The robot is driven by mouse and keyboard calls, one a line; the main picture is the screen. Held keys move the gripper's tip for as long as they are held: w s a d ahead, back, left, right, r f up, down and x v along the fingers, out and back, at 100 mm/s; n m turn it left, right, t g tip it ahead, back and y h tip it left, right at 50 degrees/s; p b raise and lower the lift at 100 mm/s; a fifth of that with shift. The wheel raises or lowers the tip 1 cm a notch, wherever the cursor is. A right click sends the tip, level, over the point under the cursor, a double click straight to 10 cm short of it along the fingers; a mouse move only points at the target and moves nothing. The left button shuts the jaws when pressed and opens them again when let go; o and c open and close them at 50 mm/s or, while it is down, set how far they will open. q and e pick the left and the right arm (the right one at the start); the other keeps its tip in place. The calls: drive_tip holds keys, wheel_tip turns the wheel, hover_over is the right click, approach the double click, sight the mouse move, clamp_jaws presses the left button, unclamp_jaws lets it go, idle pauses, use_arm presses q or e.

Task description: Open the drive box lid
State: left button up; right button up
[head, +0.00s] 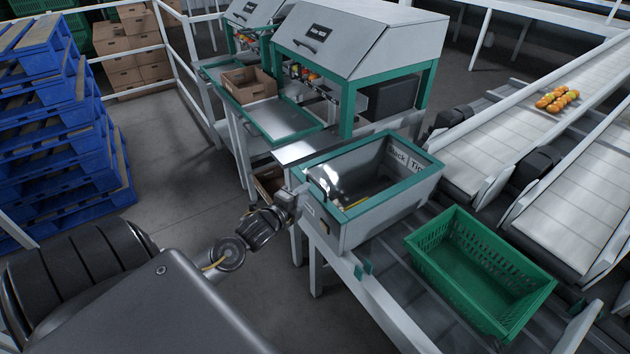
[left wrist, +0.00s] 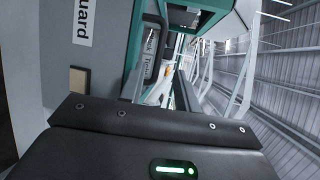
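The grey box with a teal rim (head: 401,199) stands in the middle of the head view. Its top shows as a teal frame around a dark interior with a bright shiny patch at the left. I cannot tell whether a clear lid covers it. Lettering, partly cut off, shows on its inner far wall. My left gripper (head: 297,196) is at the box's left upper edge; whether it touches is unclear. Its fingers are too small and dark to read. The left wrist view shows a grey panel (left wrist: 55,62) with a label reading "uard" close by. My right gripper is not in view.
A green crate (head: 480,270) sits right of the box on dark rollers. Hooded machines (head: 360,38) stand at the back. Blue pallets (head: 60,130) are stacked left, with clear floor (head: 180,185) between.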

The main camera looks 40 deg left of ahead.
sight(317, 183)
use_arm(q)
drive_tip(key=w, duration=0.2)
drive_tip(key=w+f, duration=0.1)
drive_tip(key=w, duration=0.2)
drive_tip(key=w+a, duration=0.1)
drive_tip(key=w, duration=0.2)
drive_tip(key=shift+f, duration=0.25)
clamp_jaws()
